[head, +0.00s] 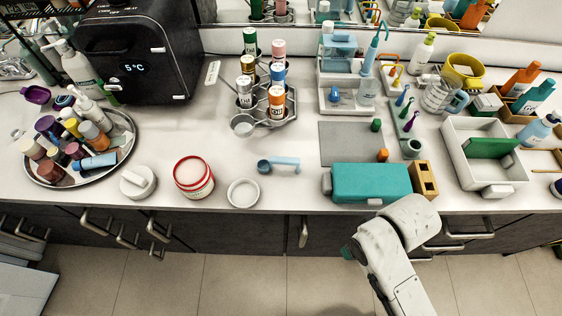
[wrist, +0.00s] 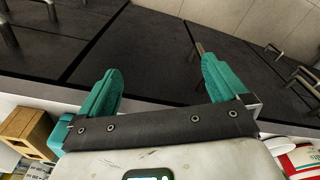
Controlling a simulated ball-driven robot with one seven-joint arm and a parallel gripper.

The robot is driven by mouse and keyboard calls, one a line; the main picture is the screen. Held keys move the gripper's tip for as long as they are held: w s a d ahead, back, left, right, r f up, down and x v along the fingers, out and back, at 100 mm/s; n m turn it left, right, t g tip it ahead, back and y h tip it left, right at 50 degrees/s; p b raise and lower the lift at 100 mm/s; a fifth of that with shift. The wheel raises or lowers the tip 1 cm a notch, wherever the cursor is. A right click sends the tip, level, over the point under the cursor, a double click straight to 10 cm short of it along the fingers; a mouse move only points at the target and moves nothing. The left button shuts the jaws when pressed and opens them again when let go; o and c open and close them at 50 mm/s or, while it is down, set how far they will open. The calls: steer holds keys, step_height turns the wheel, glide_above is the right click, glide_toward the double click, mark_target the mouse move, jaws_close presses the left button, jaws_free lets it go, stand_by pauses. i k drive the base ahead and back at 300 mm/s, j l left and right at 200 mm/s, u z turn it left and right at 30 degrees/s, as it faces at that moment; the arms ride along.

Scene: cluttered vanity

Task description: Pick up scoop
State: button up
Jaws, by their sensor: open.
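A light-blue scoop (head: 278,164) with a round bowl and short handle lies flat on the white counter, near its front edge in the head view. It lies between a small white round dish and a teal case. My gripper (head: 348,252) shows only partly in the head view, below and to the right of the scoop, in front of the counter edge. In the wrist view, my gripper (wrist: 161,82) has its two teal fingers spread wide with nothing between them. I do not make out the scoop in the wrist view.
A red-and-white tub (head: 193,176), a white dish (head: 243,192) and a white lid (head: 138,181) stand left of the scoop. The teal case (head: 371,183) and a wooden block (head: 423,179) are to its right. The counter directly behind the scoop is clear.

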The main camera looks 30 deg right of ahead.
mark_target(263, 166)
steer(key=u, duration=0.7)
steer(key=k+l+u, duration=0.1)
steer(key=l+u, duration=0.3)
steer(key=k+l+u, duration=0.15)
steer(key=l+u, duration=0.2)
steer(key=k+l+u, duration=0.2)
steer(key=l+u, duration=0.2)
steer(key=k+l, duration=0.2)
